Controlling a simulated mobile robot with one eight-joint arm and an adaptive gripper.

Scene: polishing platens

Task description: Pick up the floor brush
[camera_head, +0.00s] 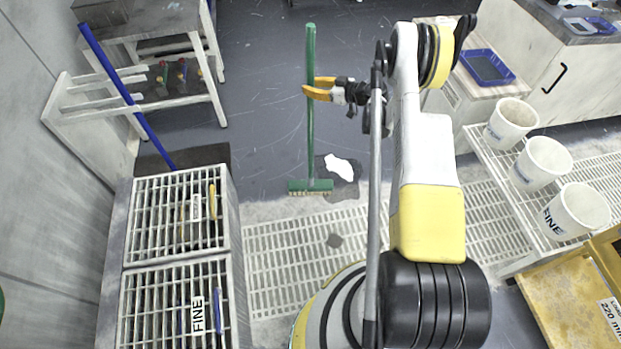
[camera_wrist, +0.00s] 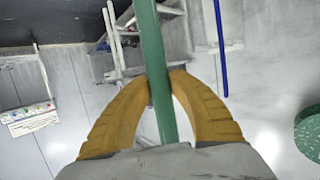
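The floor brush (camera_head: 310,140) has a long green handle and a wide green head (camera_head: 310,186) with pale bristles. It stands near upright in the head view, with its head at the bottom. I cannot tell whether the bristles touch the floor. My gripper (camera_head: 307,87) has its yellow fingers on the upper part of the handle. In the wrist view, the green handle (camera_wrist: 151,50) runs between the two fingers of my gripper (camera_wrist: 160,84). The fingertips close in on it from both sides.
White grated crates (camera_head: 180,215) stand at the left, near a blue pole (camera_head: 115,80) and a small bench (camera_head: 165,20). White buckets (camera_head: 541,162) stand on a rack at the right. A white scrap (camera_head: 339,167) lies beside the brush head. Grey floor (camera_head: 260,90) is open behind.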

